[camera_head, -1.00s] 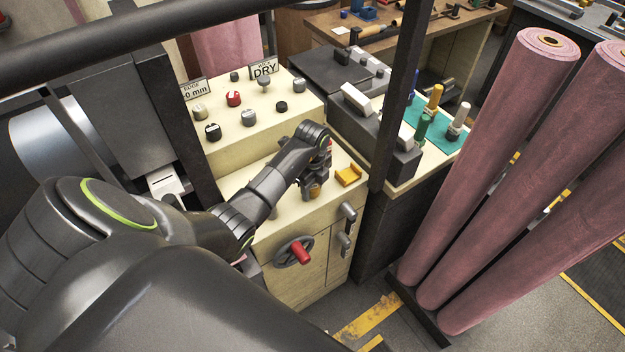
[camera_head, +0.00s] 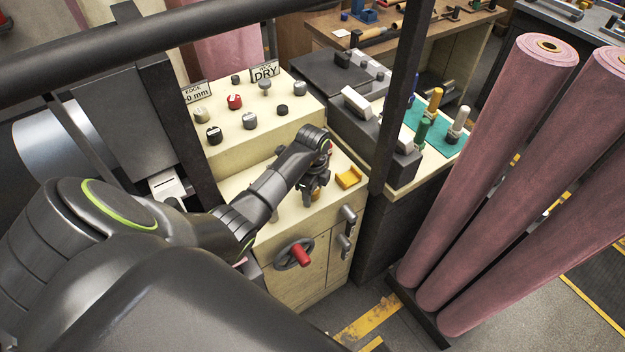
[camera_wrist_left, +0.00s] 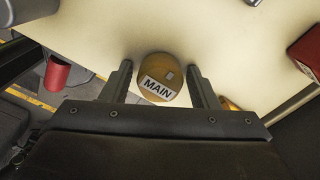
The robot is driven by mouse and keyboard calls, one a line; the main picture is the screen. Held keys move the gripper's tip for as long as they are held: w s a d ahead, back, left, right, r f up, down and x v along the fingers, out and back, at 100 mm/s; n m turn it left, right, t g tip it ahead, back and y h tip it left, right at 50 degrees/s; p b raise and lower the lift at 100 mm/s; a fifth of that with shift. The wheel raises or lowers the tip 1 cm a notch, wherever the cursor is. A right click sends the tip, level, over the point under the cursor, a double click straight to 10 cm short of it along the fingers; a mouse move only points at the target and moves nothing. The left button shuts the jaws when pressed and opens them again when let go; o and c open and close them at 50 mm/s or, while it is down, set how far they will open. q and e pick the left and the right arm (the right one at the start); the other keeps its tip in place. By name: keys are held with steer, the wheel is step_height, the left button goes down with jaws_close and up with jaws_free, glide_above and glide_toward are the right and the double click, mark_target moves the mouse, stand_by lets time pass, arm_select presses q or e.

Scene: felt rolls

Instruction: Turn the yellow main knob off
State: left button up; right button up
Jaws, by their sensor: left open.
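The yellow main knob (camera_wrist_left: 159,82) is a round ochre knob with a white MAIN label, set on the cream panel. My left gripper (camera_wrist_left: 160,70) is open, with one finger on each side of the knob and a narrow gap visible. In the head view my left gripper (camera_head: 314,188) points down over the lower panel and hides most of the knob. My right gripper is not in view.
A yellow bracket (camera_head: 349,178) lies right of the gripper. A red-handled wheel (camera_head: 294,254) is on the cabinet front. Several knobs, one red (camera_head: 234,102), stand on the raised panel behind. A dark post (camera_head: 398,100) and pink felt rolls (camera_head: 510,150) stand to the right.

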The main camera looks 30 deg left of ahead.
arm_select(q)
step_height(320, 180, up, 5)
steer(key=p, duration=0.4)
steer(key=shift+r+p, duration=0.1)
steer(key=shift+p, duration=0.25)
stand_by(0.8)
